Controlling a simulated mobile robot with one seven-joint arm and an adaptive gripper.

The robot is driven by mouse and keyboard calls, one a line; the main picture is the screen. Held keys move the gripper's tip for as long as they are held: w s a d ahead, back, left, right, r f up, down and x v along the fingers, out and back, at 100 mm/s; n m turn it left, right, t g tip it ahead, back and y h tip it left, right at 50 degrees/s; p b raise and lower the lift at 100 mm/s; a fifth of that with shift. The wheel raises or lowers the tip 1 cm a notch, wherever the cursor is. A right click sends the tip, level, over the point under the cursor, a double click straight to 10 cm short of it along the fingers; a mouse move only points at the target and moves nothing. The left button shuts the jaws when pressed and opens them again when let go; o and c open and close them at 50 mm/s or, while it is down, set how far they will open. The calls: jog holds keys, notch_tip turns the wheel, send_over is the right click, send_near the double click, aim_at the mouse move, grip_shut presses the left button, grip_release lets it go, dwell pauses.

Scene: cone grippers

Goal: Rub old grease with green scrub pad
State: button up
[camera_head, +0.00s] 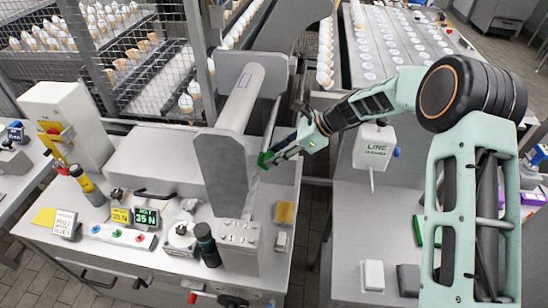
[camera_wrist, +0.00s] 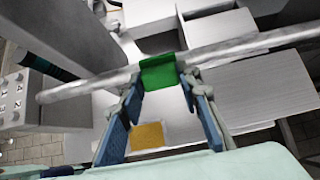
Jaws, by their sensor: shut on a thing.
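My gripper (camera_head: 277,154) is shut on the green scrub pad (camera_head: 265,160). In the wrist view the green pad (camera_wrist: 158,72) sits between the blue-padded fingertips of my gripper (camera_wrist: 162,84). The pad lies against a slanted metal rod (camera_head: 270,124), which crosses the wrist view (camera_wrist: 92,83) from the left to the upper right. The rod looks grey and mottled. I cannot tell clearly where old grease lies on it. The pad hides part of the rod.
A thick grey cylinder (camera_head: 241,98) between upright plates stands just left of the rod. An amber pad (camera_head: 285,212) lies on the bench at its right. A white LINC unit (camera_head: 374,147) stands to the right.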

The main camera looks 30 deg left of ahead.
jog(key=shift+w+a, duration=0.3)
jog(key=shift+w, duration=0.6)
jog(key=shift+s+d+f, duration=0.15)
jog(key=shift+s+d, duration=0.1)
jog(key=shift+s, duration=0.85)
jog(key=shift+s+d+f, duration=0.1)
jog(key=shift+s+d, duration=0.1)
jog(key=shift+s, duration=0.9)
jog(key=p+v, duration=0.2)
jog(key=v, duration=0.4)
jog(key=shift+w+p, duration=0.2)
jog(key=shift+p, duration=0.15)
jog(key=shift+d+r, duration=0.1)
jog(key=shift+r, duration=0.1)
